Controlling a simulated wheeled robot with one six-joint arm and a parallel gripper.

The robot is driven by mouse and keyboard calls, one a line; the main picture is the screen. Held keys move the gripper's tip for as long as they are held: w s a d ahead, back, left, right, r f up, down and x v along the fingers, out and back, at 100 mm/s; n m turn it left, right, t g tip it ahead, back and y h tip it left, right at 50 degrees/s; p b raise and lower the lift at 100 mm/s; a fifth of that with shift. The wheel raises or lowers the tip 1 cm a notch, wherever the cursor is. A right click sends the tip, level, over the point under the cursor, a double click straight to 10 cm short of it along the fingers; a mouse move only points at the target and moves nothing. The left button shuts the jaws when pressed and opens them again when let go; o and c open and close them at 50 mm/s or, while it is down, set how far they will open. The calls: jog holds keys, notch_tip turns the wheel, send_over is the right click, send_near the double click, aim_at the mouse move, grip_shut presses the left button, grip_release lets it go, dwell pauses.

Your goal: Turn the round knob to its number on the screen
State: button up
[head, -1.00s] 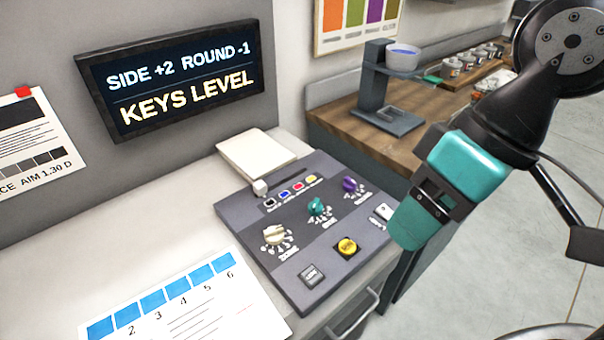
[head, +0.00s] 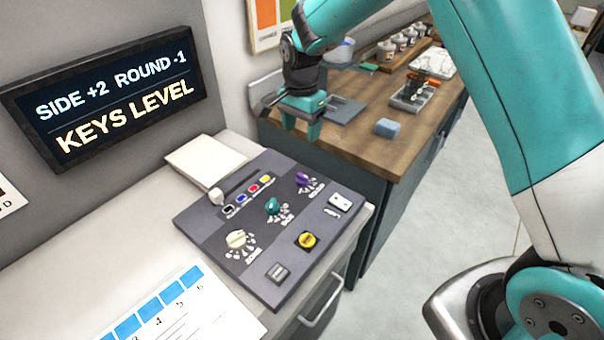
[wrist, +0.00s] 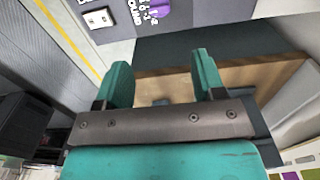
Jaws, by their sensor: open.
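The screen (head: 112,88) reads "SIDE +2 ROUND -1" above "KEYS LEVEL". On the dark grey control panel (head: 215,240), a purple knob (head: 303,180) sits at the far right. It also shows at the top of the wrist view (wrist: 160,5), where its label appears to read "ROUND". Its pointer setting is too small to tell. A teal knob (head: 272,206) and a cream knob (head: 236,239) lie in a row nearer the front. My gripper (head: 293,118) is open and empty, above and behind the panel's far right corner, apart from the purple knob.
The panel also carries several small coloured keys (head: 254,190), a yellow button (head: 307,240), a grey button (head: 277,272) and a white switch (head: 339,203). A white pad (head: 205,158) lies behind it. A wooden counter (head: 370,150) with a blue block (head: 387,128) stands beyond.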

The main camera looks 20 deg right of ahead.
aim_at(302, 176)
notch_tip(302, 176, down, 16)
jog(key=p, duration=0.5)
jog(key=c, duration=0.9)
